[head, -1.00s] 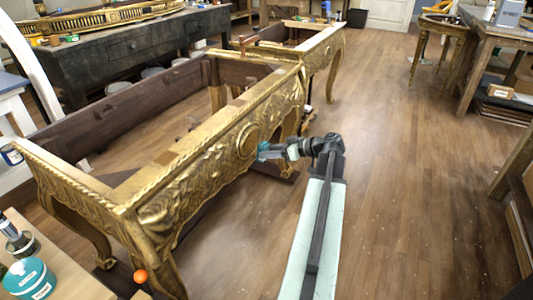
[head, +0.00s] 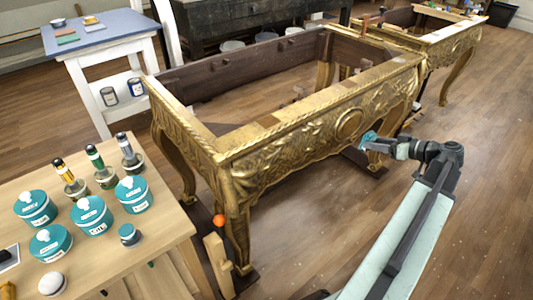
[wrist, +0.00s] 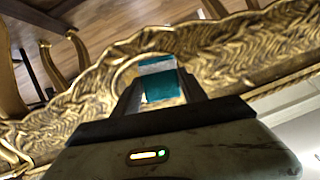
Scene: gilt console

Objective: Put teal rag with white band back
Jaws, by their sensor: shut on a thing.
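The teal rag with a white band (wrist: 160,82) is between the fingers of my gripper in the wrist view, teal with a pale band across its upper part. In the head view, my gripper (head: 372,143) is shut on the rag (head: 367,138) at the front of the gilt console (head: 300,140), just right of its round medallion. I cannot tell whether the rag touches the carving. A blue-topped white table (head: 105,38) at the upper left holds small folded cloths (head: 66,38) and a small bowl.
An orange ball (head: 219,221) tops a wooden piece by the console's near leg. The floor (head: 490,180) on the right is clear.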

